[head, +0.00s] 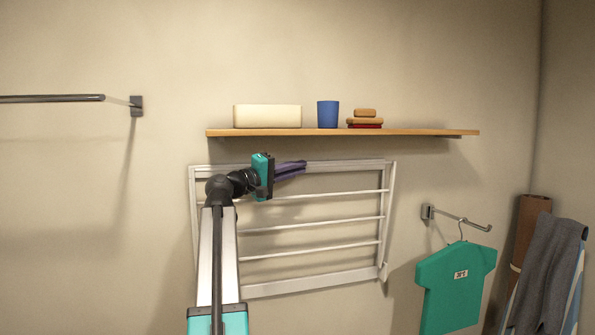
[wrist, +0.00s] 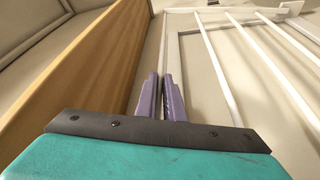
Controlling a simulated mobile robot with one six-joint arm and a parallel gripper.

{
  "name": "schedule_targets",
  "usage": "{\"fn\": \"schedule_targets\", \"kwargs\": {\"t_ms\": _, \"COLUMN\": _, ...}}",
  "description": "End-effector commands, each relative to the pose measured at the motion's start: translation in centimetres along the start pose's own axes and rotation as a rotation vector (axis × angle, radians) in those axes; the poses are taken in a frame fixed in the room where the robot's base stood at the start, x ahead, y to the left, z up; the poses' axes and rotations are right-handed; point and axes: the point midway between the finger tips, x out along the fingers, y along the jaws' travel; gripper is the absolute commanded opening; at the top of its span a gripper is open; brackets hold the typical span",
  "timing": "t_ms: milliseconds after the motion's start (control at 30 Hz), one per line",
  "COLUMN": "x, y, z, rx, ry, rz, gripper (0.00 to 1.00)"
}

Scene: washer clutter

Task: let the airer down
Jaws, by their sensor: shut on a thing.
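The airer (head: 345,281) is a white frame with several thin cross rails on the wall below the shelf. It stands close to upright; I cannot tell whether it leans out slightly. My gripper (head: 303,165) is at the airer's top rail, with its purple fingers pointing right. In the wrist view the two fingers (wrist: 166,92) are close together, shut on the top rail, which is mostly hidden between them. The airer's cross rails (wrist: 262,55) run along the right of that view.
A wooden shelf (head: 430,132) sits just above the airer, bearing a cream box (head: 267,116), a blue cup (head: 328,114) and small stacked items (head: 365,118). A teal shirt (head: 456,280) hangs at right from a wall hook (head: 460,218). A bar (head: 50,98) is at upper left.

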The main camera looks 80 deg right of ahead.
Motion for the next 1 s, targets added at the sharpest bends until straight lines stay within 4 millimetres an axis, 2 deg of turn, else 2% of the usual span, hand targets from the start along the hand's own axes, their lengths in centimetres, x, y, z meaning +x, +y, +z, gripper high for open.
{"fn": "schedule_targets", "kwargs": {"t_ms": 133, "x": -0.1, "y": 0.0, "z": 0.2, "rx": -0.001, "ry": -0.006, "rz": -0.001, "gripper": 0.00}}
{"fn": "schedule_targets", "kwargs": {"t_ms": 167, "x": -0.1, "y": 0.0, "z": 0.1, "rx": -0.001, "ry": -0.006, "rz": -0.002, "gripper": 0.12}}
{"fn": "schedule_targets", "kwargs": {"t_ms": 267, "x": -0.2, "y": 0.0, "z": 0.1, "rx": -0.001, "ry": -0.004, "rz": -0.002, "gripper": 0.27}}
{"fn": "schedule_targets", "kwargs": {"t_ms": 667, "x": -0.6, "y": 0.0, "z": -0.1, "rx": 0.000, "ry": 0.001, "rz": -0.001, "gripper": 0.27}}
{"fn": "schedule_targets", "kwargs": {"t_ms": 867, "x": -2.1, "y": -0.2, "z": -0.1, "rx": 0.000, "ry": 0.002, "rz": -0.001, "gripper": 0.27}}
{"fn": "schedule_targets", "kwargs": {"t_ms": 1000, "x": -4.0, "y": -0.3, "z": -0.1, "rx": 0.001, "ry": 0.003, "rz": -0.002, "gripper": 0.27}}
